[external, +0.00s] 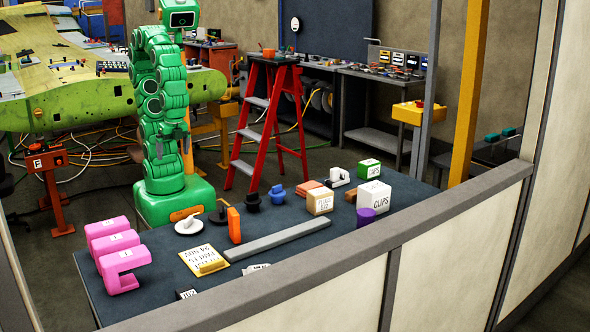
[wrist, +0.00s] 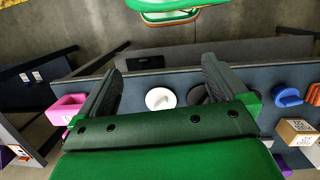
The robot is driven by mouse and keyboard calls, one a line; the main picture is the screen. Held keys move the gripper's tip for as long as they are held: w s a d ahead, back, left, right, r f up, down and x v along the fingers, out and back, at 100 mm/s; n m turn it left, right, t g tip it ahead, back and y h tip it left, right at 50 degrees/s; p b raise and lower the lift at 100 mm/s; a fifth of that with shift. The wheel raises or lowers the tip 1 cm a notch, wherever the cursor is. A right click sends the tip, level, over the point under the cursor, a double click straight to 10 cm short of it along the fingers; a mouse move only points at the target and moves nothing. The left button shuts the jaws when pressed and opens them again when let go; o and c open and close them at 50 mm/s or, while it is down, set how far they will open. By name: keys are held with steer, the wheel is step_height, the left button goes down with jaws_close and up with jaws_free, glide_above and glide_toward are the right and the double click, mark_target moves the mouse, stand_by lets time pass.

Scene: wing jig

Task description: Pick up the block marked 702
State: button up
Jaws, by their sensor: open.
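No marking that I can surely read as 702 shows. A small dark block with a white label (external: 187,294) lies at the table's near edge; its marking is too small to read for certain. A tan block (external: 320,201) with a white label stands right of centre; it also shows at the right of the wrist view (wrist: 297,132), its print unclear. My gripper (external: 186,142) hangs above the table's far left side, well apart from both blocks. In the wrist view my gripper (wrist: 160,72) is open and empty, with a white round piece below between its fingers.
The dark table (external: 170,257) holds pink blocks (external: 122,268), an upright orange block (external: 234,225), a long grey bar (external: 275,240), a yellow sign (external: 205,263), a white CLIPS box (external: 374,196) and a purple cylinder (external: 365,216). A low wall (external: 400,235) borders its near side.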

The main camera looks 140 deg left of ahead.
steer(key=w+d+n+g+h, duration=0.1)
steer(key=w+d+n+h, duration=0.1)
steer(key=w+d, duration=0.35)
steer(key=w+d+n+h, duration=0.2)
steer(key=w, duration=0.7)
steer(key=n+t+h, duration=0.1)
steer(key=n+h, duration=0.5)
steer(key=n, duration=0.3)
glide_toward(190, 294)
steer(key=s+d+r, duration=0.1)
steer(key=s+r, duration=0.2)
steer(key=s, duration=0.3)
steer(key=s+d+r, duration=0.2)
steer(key=s+r, duration=0.1)
steer(key=s, duration=0.4)
steer(key=w+f+n+h, duration=0.1)
steer(key=w+f, duration=0.2)
steer(key=w+a+f+n+t+h, duration=0.1)
steer(key=w+f+n, duration=0.1)
steer(key=w+f, duration=0.1)
steer(key=w+a+f+n+t, duration=0.1)
steer(key=w+f, duration=0.2)
steer(key=w, duration=0.2)
steer(key=shift+w+f+h, duration=0.1)
steer(key=shift+w+h, duration=0.15)
steer(key=shift+h, duration=0.15)
steer(key=shift+x, duration=3.9)
steer(key=c, duration=1.1)
